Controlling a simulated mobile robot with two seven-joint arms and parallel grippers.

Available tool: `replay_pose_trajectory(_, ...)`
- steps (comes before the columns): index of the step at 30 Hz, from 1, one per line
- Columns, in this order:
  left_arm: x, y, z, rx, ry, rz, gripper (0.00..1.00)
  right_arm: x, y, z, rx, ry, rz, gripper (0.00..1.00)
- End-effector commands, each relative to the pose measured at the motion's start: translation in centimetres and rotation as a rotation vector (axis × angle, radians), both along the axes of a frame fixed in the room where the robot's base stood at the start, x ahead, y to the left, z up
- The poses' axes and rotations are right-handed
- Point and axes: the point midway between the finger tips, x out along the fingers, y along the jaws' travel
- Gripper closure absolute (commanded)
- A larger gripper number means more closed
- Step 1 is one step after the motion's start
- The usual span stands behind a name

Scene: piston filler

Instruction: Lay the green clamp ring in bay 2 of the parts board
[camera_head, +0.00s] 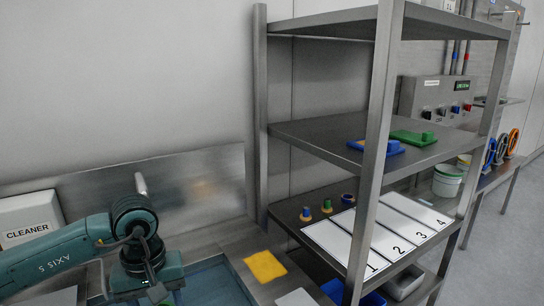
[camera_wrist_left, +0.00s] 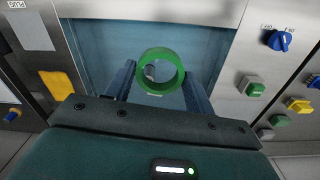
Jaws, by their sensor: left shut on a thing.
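The green clamp ring (camera_wrist_left: 145,87) is in the left wrist view, held between the two fingers of my left gripper (camera_wrist_left: 160,82). My left gripper is shut on it, and its hole faces the wrist camera. In the head view my left gripper (camera_head: 158,292) is at the lower left, over a blue-floored basin; only a bit of green shows at the bottom edge. The white parts board (camera_head: 382,240), numbered 1 to 4, lies on a lower shelf of the steel rack to the right, well apart from the gripper. Bay 2 (camera_head: 385,236) looks empty. My right gripper is not in view.
A rack post (camera_head: 372,150) stands in front of the board. Small coloured parts (camera_head: 327,207) stand left of the board. Blue (camera_head: 383,148) and green (camera_head: 412,137) blocks lie on the shelf above. A yellow cloth (camera_head: 265,266) lies beside the basin. A cleaner box (camera_head: 30,215) is at left.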

Motion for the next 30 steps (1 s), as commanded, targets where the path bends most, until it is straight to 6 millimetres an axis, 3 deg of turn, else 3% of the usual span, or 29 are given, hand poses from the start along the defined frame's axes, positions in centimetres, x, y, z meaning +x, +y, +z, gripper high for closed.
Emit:
replay_pose_trajectory(3, -0.5, -0.4, 0.5, 0.004, -0.001, -0.198, 0.7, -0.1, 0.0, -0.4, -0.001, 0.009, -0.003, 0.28)
replay_pose_trajectory(9, -1.3, -0.7, 0.4, 0.01, 0.002, -0.366, 0.7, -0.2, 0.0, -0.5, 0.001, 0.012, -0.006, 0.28)
replay_pose_trajectory(18, -5.3, -0.7, -2.1, 0.008, 0.002, -0.384, 0.7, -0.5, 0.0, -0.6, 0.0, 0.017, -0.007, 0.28)
replay_pose_trajectory(30, -5.1, -0.6, -2.1, 0.009, 0.0, -0.377, 0.7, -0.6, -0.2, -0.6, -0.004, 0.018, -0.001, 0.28)
